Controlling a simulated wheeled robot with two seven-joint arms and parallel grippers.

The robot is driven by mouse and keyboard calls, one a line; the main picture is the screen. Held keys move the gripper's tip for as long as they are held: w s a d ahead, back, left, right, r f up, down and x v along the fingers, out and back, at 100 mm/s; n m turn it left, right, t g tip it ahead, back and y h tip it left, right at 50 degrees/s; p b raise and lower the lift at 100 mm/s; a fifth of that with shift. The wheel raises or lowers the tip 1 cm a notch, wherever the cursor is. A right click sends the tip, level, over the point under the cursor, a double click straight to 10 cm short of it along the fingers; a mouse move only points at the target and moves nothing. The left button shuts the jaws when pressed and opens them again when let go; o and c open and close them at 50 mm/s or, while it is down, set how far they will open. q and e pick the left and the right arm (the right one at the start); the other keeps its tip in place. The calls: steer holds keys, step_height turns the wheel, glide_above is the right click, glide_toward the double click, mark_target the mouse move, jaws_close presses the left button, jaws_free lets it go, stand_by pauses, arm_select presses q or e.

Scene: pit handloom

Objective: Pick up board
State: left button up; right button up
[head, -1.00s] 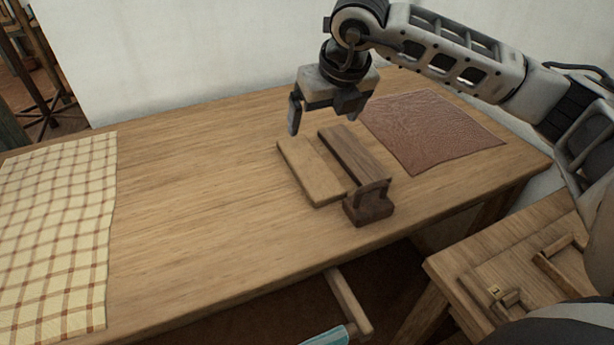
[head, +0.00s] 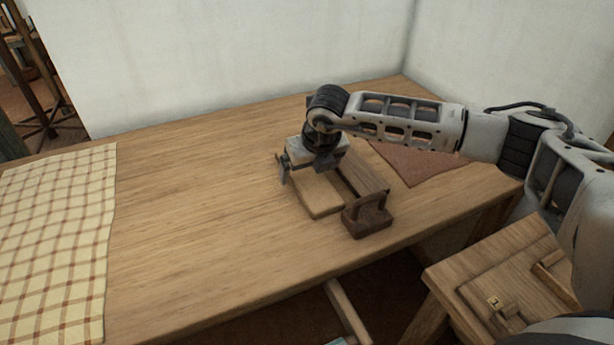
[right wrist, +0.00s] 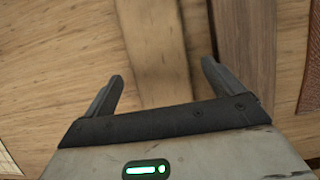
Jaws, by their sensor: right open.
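A light wooden board (head: 321,196) lies flat on the table, and a darker board (head: 366,178) lies to its right. My right gripper (head: 304,175) is open over the far part of the light board and hides its far end. In the right wrist view, the light board (right wrist: 160,45) runs between the two open fingers (right wrist: 163,74), with the dark board (right wrist: 247,45) beyond the right finger. I cannot tell whether the fingers touch the light board. My left gripper is out of view.
A reddish-brown cloth (head: 418,164) lies at the right, and a checked cloth (head: 55,240) at the left. A wooden stool or bench (head: 470,275) stands front right.

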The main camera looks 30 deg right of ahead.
steer(key=shift+x, duration=0.9)
steer(key=c, duration=1.2)
steer(key=shift+r, duration=0.1)
steer(key=shift+r, duration=0.1)
